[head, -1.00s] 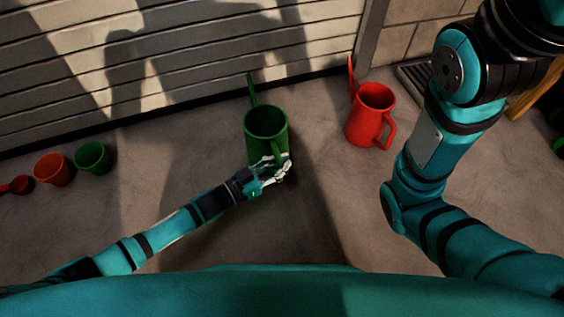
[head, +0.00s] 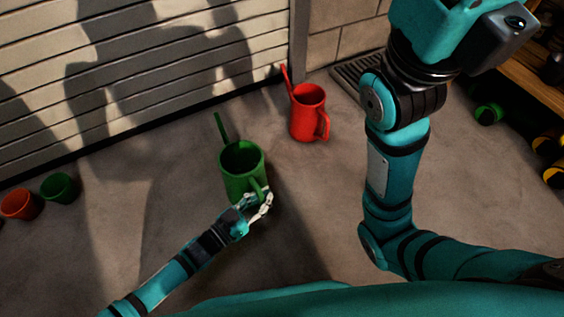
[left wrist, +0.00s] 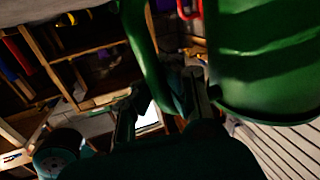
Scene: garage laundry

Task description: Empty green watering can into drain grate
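The green watering can (head: 236,184) is in the lower middle of the head view, roughly upright, with its mouth toward me and its spout pointing up and left. My left gripper (head: 262,203) is at its handle. In the left wrist view, the can body (left wrist: 265,60) fills the upper right, and its handle (left wrist: 145,45) runs down between the dark fingers of my left gripper (left wrist: 165,105), which look shut on it. The drain grate (head: 357,76) lies in the floor beyond, partly hidden by my right arm. My right gripper is not visible.
A red watering can (head: 308,117) stands on the floor between the green can and the grate. Orange (head: 19,205) and green pots (head: 60,188) stand at the left, by the slatted door (head: 150,65). Wooden shelving (head: 525,75) is at the right. Floor around the green can is bare.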

